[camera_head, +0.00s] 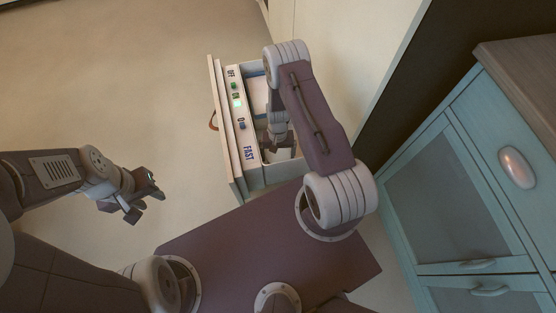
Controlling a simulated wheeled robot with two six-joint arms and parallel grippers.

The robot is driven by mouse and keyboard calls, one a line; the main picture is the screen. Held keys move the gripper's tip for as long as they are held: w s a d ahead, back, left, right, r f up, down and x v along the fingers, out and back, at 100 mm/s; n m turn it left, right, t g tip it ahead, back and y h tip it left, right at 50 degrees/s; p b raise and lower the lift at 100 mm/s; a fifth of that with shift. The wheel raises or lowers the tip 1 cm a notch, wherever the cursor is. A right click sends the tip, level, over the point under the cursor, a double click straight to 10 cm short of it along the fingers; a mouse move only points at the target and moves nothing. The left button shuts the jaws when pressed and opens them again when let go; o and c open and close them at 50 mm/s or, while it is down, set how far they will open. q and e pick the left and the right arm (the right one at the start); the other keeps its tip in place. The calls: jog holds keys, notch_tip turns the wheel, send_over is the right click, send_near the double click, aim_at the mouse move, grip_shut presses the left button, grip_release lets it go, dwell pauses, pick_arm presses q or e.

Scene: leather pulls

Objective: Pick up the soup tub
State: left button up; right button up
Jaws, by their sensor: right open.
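An open drawer (222,125) stands out from the pale cabinet at top centre. My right arm reaches over it, and my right gripper (277,146) is down inside the drawer, small in the picture, with its jaws open. A pale, whitish thing (281,155) shows just under and beside the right gripper; it may be the soup tub, but the gripper and arm hide much of it. I cannot tell whether the fingers touch it. My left gripper (146,203) is over the bare floor at left, open and empty.
A teal cabinet (455,190) with a wooden top (520,75) stands at right. The floor (110,80) at upper left is clear.

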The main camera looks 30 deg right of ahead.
jog(key=shift+r, duration=0.1)
jog(key=c, duration=1.7)
jog(key=shift+o, duration=0.2)
jog(key=shift+r, duration=0.1)
notch_tip(320, 180, up, 18)
jog(key=p, duration=0.8)
